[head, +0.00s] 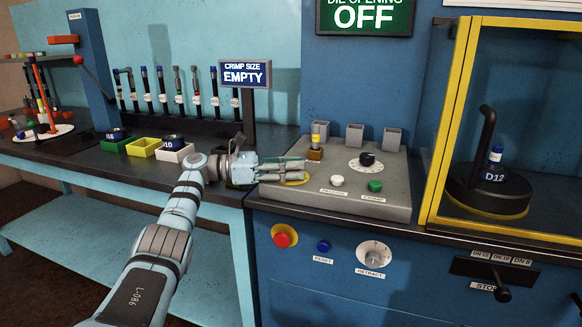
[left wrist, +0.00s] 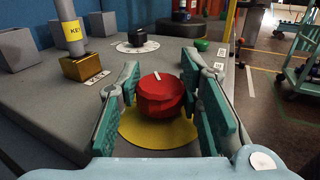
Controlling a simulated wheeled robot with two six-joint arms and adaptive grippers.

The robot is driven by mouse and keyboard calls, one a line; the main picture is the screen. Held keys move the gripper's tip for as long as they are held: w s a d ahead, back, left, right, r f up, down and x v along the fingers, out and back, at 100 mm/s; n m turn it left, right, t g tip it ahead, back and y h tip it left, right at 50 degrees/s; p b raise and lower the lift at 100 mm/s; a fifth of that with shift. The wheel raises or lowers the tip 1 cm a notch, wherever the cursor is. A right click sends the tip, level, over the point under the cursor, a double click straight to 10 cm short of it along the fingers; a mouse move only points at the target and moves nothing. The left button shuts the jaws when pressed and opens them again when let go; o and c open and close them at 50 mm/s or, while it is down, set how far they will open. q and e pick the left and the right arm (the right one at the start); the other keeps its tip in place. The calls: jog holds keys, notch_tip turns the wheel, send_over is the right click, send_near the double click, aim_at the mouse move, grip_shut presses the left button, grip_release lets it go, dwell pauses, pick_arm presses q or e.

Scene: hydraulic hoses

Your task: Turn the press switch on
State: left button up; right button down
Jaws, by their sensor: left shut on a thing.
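A red rotary switch knob (left wrist: 160,98) with a short white mark on top sits on a yellow round plate (left wrist: 150,130) on the grey console. The mark is at the knob's far side, tilted slightly left in the left wrist view. My left gripper (head: 296,171) reaches in low over the console's left part and covers the knob in the head view. In the left wrist view the teal finger pads of the left gripper (left wrist: 164,110) stand on both sides of the red knob, shut on it. My right gripper is not in view.
A brass block (head: 315,153) with a yellow-tagged key stands behind the gripper. A black dial knob (head: 367,159), white button (head: 337,181) and green button (head: 375,186) are to the right. The display (head: 366,16) reads OFF; the crimp size sign (head: 245,73) reads EMPTY.

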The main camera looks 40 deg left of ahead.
pick_arm(q)
jog(key=o, duration=1.2)
jog(key=v, duration=0.7)
jog(key=shift+s+a, duration=0.2)
